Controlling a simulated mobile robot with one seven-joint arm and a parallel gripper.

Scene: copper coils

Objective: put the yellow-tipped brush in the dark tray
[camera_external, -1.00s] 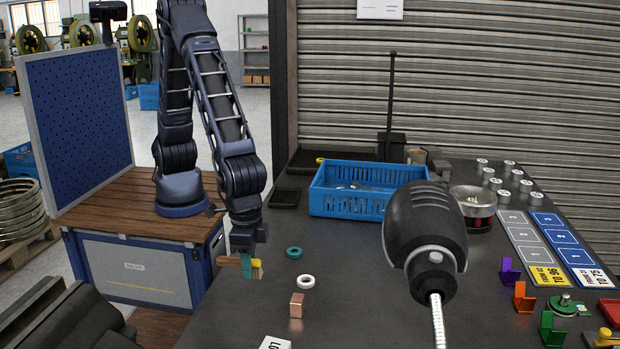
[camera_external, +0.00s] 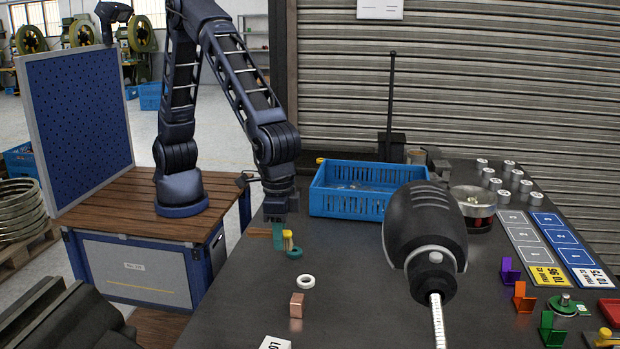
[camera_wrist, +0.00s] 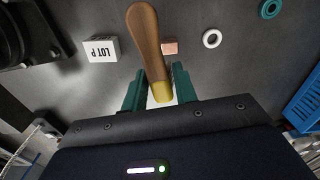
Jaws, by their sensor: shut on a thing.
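The brush has a brown wooden handle (camera_wrist: 146,38) and a yellow tip (camera_wrist: 162,91). My gripper (camera_wrist: 160,84) is shut on the brush near its yellow end, with a green finger on each side. In the external view my gripper (camera_external: 283,236) holds the brush (camera_external: 260,232) above the table's left edge, handle to the left and yellow end to the right. The dark tray, left of the blue crate, is hidden behind my wrist in the external view. It does not show in the wrist view.
A blue crate (camera_external: 348,203) stands right of my gripper. A green ring (camera_external: 295,253), a white ring (camera_external: 306,281) and a copper block (camera_external: 296,305) lie nearer. A black-headed tool (camera_external: 425,235) stands in the foreground. The table between the rings and crate is clear.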

